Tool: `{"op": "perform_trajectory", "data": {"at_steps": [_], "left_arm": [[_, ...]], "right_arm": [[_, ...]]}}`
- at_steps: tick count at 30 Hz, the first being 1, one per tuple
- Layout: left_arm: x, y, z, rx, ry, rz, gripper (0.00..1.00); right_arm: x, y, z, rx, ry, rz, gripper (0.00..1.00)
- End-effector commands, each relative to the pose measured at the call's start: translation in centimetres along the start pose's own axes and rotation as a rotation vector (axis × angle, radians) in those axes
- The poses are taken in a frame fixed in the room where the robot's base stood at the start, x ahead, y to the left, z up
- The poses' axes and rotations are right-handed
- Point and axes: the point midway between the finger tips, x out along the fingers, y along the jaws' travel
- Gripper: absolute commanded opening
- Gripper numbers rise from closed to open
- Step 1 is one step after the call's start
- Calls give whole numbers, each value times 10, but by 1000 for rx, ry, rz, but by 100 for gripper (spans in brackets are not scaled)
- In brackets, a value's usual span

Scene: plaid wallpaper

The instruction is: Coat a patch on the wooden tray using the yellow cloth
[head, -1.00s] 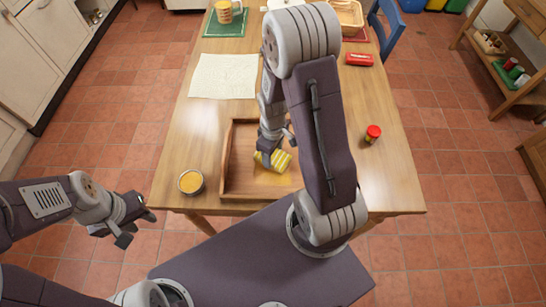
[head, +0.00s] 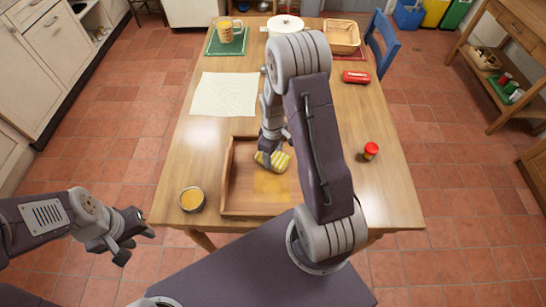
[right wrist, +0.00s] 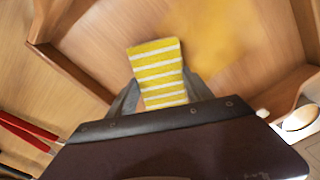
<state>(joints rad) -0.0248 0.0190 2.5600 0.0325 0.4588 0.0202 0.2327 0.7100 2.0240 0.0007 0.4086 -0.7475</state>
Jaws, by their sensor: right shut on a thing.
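The wooden tray (head: 228,180) lies at the near edge of the table; its floor and walls also show in the right wrist view (right wrist: 95,45). My right gripper (head: 268,153) is shut on the yellow cloth (head: 277,160), striped with white, near the tray's far side. In the right wrist view the cloth (right wrist: 155,68) sticks out between the fingers. A yellow-orange patch (head: 271,186) shows on the tray floor, nearer to me than the cloth; it also shows in the right wrist view (right wrist: 215,32). My left gripper (head: 136,243) is open and empty, off the table's left side.
An open jar of yellow-orange stuff (head: 191,199) stands left of the tray.

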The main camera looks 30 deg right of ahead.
Motion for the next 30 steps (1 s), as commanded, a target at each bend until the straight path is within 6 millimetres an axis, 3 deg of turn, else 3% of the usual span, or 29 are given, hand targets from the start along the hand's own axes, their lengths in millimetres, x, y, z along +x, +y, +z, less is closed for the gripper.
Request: {"op": "perform_trajectory", "data": {"at_steps": [13,24,30], "left_arm": [[-4,0,0,0,0,0,36],[-6,0,-1,0,0,0,36],[-6,0,-1,0,0,0,36]], "right_arm": [[-1,10,18,0,1,1,15],[0,-22,36,-1,-1,-1,15],[1,-26,38,0,-2,-2,15]]}}
